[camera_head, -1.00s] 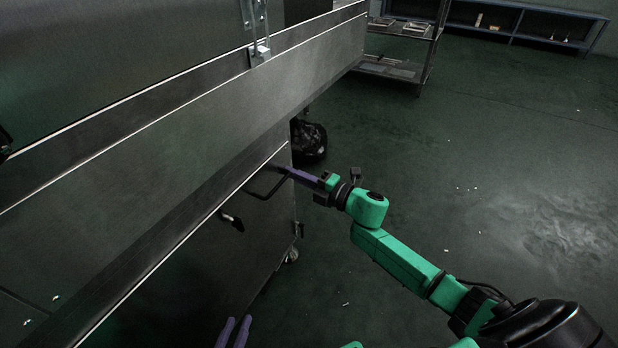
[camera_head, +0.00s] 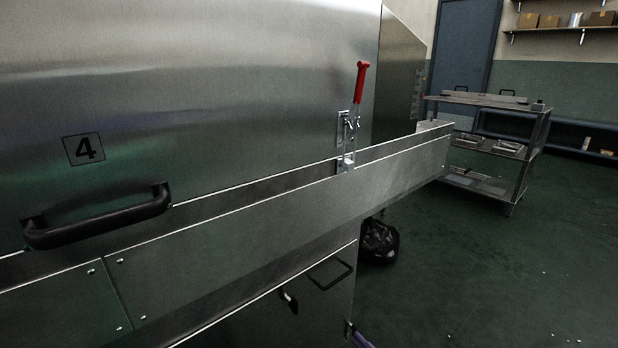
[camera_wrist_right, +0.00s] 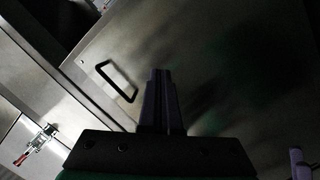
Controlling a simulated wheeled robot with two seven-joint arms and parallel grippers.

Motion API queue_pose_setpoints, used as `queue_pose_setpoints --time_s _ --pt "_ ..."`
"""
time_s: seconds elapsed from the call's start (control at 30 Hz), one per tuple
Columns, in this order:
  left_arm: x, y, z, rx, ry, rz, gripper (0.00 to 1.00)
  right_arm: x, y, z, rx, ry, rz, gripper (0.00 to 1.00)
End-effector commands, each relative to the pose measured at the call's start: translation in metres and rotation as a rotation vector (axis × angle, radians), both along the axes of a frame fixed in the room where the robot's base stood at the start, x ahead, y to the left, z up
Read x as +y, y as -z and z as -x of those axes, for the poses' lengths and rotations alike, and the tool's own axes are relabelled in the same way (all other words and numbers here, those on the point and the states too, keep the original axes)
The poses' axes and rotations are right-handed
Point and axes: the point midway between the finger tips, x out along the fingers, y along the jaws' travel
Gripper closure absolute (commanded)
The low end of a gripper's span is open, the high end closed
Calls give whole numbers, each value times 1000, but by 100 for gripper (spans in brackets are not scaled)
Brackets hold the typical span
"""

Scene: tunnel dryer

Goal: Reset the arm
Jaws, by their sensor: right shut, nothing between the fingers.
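My right gripper (camera_wrist_right: 162,75) shows in the right wrist view with its two purple fingers shut together and nothing between them. It is in front of a metal panel, with a black bar handle (camera_wrist_right: 103,72) to the left of the fingers. The fingers look apart from the handle. In the head view only a small purple part of the right gripper (camera_head: 361,341) shows at the bottom edge, below the lower panel's handle (camera_head: 345,270). My left gripper is not clearly seen; a purple piece (camera_wrist_right: 299,163) at the lower right of the wrist view is too cut off to identify.
The steel dryer (camera_head: 220,100) fills the left, with a black handle (camera_head: 110,218), a red-handled clamp (camera_head: 357,95) and a projecting ledge (camera_head: 290,215). A black bag (camera_head: 379,242) lies beyond it. A metal shelf cart (camera_head: 490,145) stands behind. The floor at right is clear.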

Motion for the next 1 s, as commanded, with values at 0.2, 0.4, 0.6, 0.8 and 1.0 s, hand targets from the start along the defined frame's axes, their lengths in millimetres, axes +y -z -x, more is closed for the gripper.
queue_pose_setpoints --time_s 0.2,0.4,0.6,0.8,1.0 --pt "0 -23 0 19 14 -14 57 40 37 88 445 136 -460 100" --pt "0 -35 0 34 23 -26 57 71 50 158 782 255 -793 100" --pt "16 -35 8 113 29 -111 57 62 53 177 893 337 -764 100" --pt "42 -25 24 221 29 -220 57 35 63 192 966 425 -643 100" --pt "86 -29 58 387 27 -363 57 -10 59 225 1077 551 -483 100"
